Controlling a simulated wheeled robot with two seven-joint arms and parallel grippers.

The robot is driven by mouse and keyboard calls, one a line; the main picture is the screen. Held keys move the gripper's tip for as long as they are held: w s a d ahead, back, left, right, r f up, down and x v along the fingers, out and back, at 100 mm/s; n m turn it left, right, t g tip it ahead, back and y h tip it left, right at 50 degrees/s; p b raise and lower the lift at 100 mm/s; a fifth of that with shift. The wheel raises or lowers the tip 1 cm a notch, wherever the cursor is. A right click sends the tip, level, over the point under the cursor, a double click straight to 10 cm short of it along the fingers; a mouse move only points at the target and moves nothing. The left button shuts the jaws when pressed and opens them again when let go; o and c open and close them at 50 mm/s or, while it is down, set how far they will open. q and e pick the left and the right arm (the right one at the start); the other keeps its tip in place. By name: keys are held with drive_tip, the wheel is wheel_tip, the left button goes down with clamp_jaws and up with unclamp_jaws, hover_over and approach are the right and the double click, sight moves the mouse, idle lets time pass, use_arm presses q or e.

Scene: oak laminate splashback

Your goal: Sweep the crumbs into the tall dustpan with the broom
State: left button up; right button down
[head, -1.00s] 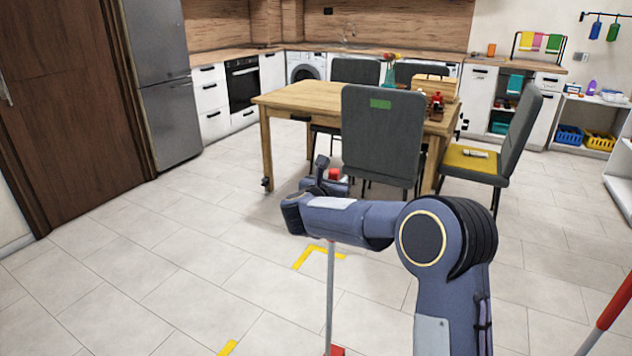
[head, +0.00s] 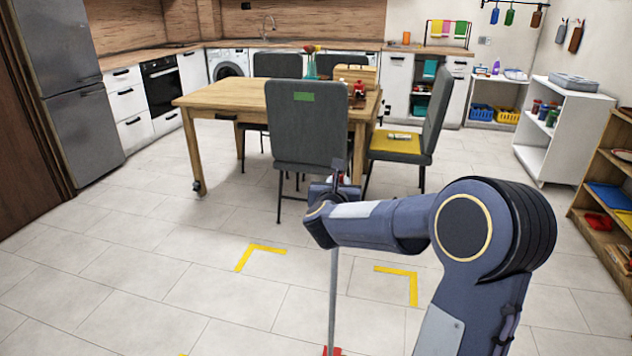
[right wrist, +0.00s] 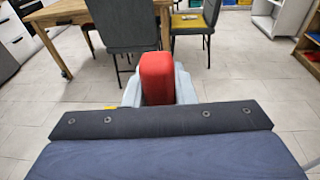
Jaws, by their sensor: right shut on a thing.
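My right gripper (head: 335,190) is shut on the red grip of a long grey pole (head: 333,290). The pole hangs nearly upright below the hand. Its lower end meets a red part (head: 332,351) cut off by the bottom edge of the head view. I cannot tell whether this tool is the broom or the tall dustpan. In the right wrist view the red grip (right wrist: 157,78) sits between the pale fingers. No crumbs can be made out. My left gripper is not in view.
Yellow corner marks (head: 258,252) (head: 410,284) lie on the tiled floor ahead. A wooden table (head: 215,97) with grey chairs (head: 305,120) stands beyond them. Shelves (head: 600,170) stand on the right. The floor at left is clear.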

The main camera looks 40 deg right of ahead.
drive_tip(key=shift+s+d+b, duration=8.5)
drive_tip(key=shift+s+d, duration=4.05)
drive_tip(key=shift+d, duration=0.05)
drive_tip(key=r+p, duration=0.1)
drive_tip(key=p, duration=0.1)
drive_tip(key=r+p, duration=0.1)
drive_tip(key=r, duration=0.1)
drive_tip(key=r+p, duration=0.2)
drive_tip(key=shift+w+a+p, duration=0.3)
